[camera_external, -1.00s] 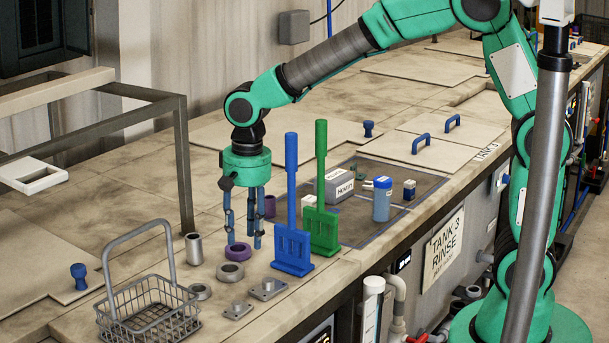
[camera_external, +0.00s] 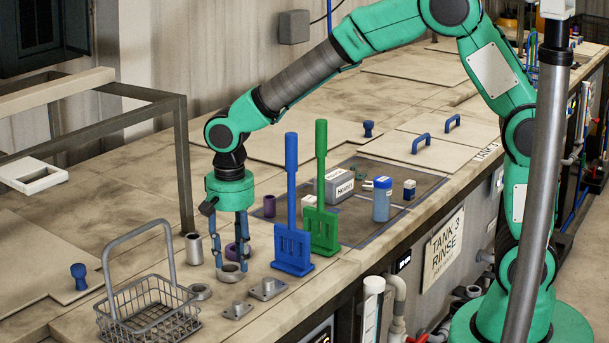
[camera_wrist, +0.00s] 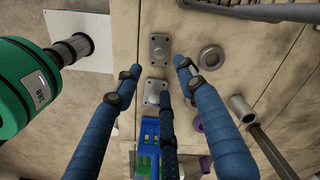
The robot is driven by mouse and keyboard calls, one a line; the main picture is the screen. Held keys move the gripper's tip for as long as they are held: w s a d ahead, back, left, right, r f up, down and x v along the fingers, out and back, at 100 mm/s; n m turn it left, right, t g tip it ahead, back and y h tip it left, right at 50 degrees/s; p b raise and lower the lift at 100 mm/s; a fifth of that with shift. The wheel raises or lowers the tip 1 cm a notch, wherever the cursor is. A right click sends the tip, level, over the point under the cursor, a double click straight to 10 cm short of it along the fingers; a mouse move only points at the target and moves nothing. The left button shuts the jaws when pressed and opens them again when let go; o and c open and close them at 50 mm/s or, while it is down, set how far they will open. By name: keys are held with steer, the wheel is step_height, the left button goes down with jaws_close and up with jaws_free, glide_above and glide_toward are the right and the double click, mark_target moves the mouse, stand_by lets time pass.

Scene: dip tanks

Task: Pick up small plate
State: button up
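Two flat grey metal plates, each with a round raised boss, lie on the bench. The front plate (camera_external: 236,311) looks a little smaller and also shows near the top of the wrist view (camera_wrist: 160,47). The back plate (camera_external: 267,289) lies beside the blue rack and shows between my fingers in the wrist view (camera_wrist: 153,90). I cannot tell for sure which is the small plate. My gripper (camera_external: 232,260) points down with its three blue fingers spread and empty. In the external view it is left of and behind both plates, over a grey ring (camera_external: 230,272).
A blue slotted paddle (camera_external: 292,247) and a green one (camera_external: 320,228) stand close on the right. A wire basket (camera_external: 148,310) is front left. A second grey ring (camera_external: 200,291), a metal cylinder (camera_external: 194,248) and a purple ring (camera_external: 237,250) are nearby.

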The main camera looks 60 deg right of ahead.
glide_above(237, 302)
steer(key=shift+f, duration=3.2)
steer(key=shift+f, duration=2.6)
jaws_close()
